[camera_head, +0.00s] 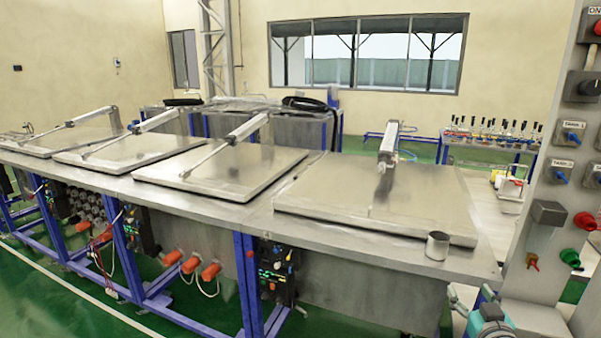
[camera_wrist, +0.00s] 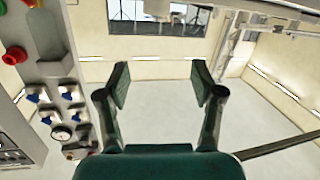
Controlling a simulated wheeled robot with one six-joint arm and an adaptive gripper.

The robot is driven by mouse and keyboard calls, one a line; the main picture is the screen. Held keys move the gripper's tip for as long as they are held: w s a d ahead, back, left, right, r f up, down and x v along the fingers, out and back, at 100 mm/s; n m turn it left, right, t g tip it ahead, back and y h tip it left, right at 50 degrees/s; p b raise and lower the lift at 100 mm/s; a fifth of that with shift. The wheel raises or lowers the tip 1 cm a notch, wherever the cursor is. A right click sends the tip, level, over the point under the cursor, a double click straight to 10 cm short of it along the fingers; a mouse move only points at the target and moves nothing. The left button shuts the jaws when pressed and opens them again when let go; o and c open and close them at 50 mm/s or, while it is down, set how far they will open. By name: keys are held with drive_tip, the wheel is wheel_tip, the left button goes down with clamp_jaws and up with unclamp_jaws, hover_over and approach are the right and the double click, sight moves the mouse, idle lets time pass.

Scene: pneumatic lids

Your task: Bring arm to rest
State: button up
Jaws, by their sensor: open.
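My gripper (camera_wrist: 161,84) shows in the wrist view with its two dark green fingers wide apart. It is open, with nothing between the fingers. The wrist view looks across the room, with the picture tilted upward to the window and pale walls. In the head view, a teal and grey part of my arm shows at the lower right, in front of the bench end. The fingers do not touch anything in the wrist view.
A control panel (camera_head: 548,215) with knobs and buttons stands at the right; it also shows in the wrist view (camera_wrist: 47,75) left of my gripper. A long steel bench (camera_head: 345,238) bears several shut lids and a metal cup (camera_head: 437,246) near its front edge.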

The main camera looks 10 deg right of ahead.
drive_tip(key=s+a+f+y, duration=0.3)
drive_tip(key=s+a+f, duration=1.5)
drive_tip(key=s, duration=0.1)
drive_tip(key=s+a+r+n+y, duration=0.1)
drive_tip(key=s+a, duration=0.3)
drive_tip(key=s, duration=0.8)
drive_tip(key=s+a+r+n+g+y, duration=0.1)
drive_tip(key=s+a, duration=0.4)
drive_tip(key=s, duration=0.7)
drive_tip(key=shift+y, duration=0.4)
